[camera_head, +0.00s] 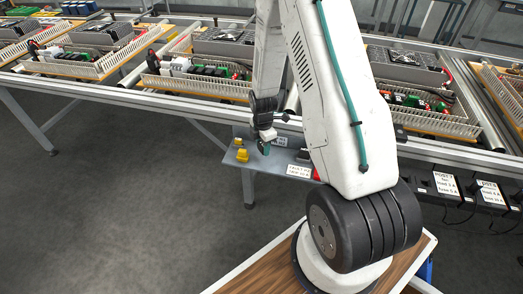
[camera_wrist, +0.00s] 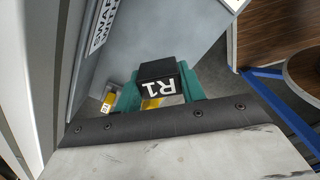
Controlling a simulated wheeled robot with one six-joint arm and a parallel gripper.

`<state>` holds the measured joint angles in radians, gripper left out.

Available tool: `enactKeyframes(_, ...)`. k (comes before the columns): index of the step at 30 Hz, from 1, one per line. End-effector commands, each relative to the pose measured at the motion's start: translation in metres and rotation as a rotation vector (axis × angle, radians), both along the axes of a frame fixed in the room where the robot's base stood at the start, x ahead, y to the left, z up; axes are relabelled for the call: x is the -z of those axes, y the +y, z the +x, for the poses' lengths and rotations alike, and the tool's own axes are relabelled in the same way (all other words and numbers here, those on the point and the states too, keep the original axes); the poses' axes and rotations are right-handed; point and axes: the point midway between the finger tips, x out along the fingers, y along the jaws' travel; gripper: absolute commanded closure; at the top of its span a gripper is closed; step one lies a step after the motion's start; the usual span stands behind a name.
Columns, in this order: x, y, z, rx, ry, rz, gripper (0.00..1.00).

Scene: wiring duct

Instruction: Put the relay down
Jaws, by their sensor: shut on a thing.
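In the head view my gripper (camera_head: 264,146) is over or beside a small grey shelf (camera_head: 272,160) on the near side of the conveyor line. The relay is too small to make out there. I cannot tell whether it touches the shelf.
Yellow pieces (camera_head: 241,154) sit at the shelf's left end; one also shows in the wrist view (camera_wrist: 108,101). A white label (camera_head: 299,171) is on the shelf's front right. Wiring duct trays (camera_head: 200,83) stand on the line behind. Labelled boxes (camera_head: 446,184) hang at the right.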

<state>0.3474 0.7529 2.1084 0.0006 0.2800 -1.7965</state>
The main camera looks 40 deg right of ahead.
Motion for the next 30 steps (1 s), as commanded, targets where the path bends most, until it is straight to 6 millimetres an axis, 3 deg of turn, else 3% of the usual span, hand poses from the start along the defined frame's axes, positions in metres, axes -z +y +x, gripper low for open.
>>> enactKeyframes(5,0.002,0.000,0.013,0.000,0.000,0.000,0.79)
enactKeyframes(12,0.036,0.000,0.011,0.001,0.001,0.000,0.79)
enactKeyframes(22,0.039,0.000,0.011,0.001,0.001,0.000,0.79)
enactKeyframes(23,0.039,0.000,0.011,0.001,0.000,0.000,0.55)
enactKeyframes(24,0.039,0.000,0.011,0.001,0.000,0.000,0.44)
enactKeyframes(25,0.038,0.000,0.011,0.001,0.000,0.000,0.39)
enactKeyframes(30,0.038,0.000,0.011,0.001,0.000,0.000,0.39)
